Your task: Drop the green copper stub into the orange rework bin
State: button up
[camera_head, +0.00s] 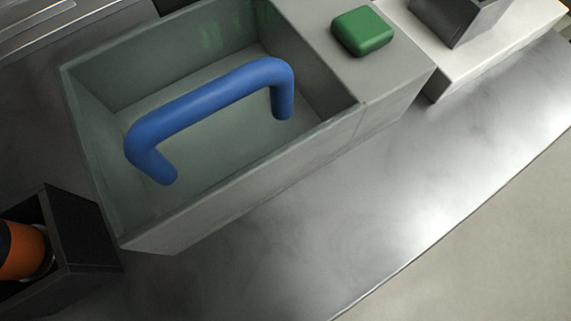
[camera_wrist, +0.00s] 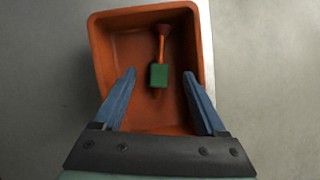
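The orange rework bin (camera_wrist: 112,50) shows in the wrist view, seen from above. The green copper stub has a green block end (camera_wrist: 158,76), a thin copper-orange shaft and a dark red far end. It appears inside the bin, below my gripper and towards the far wall. My gripper (camera_wrist: 159,73) is over the bin with its two blue fingers spread wide. The stub shows between the fingers with a gap on both sides, touching neither. The bin's near part is hidden by my gripper. Bin, stub and gripper are not in the head view.
The head view shows a grey-green open box (camera_head: 110,165) with a blue U-shaped bar (camera_head: 205,105) and a green button (camera_head: 363,30) on the block beside it. A black holder (camera_head: 85,235) with an orange cylinder (camera_head: 20,250) stands lower left. The metal surface (camera_head: 330,220) is clear.

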jog(key=p+v, duration=0.7)
jog(key=v, duration=0.6)
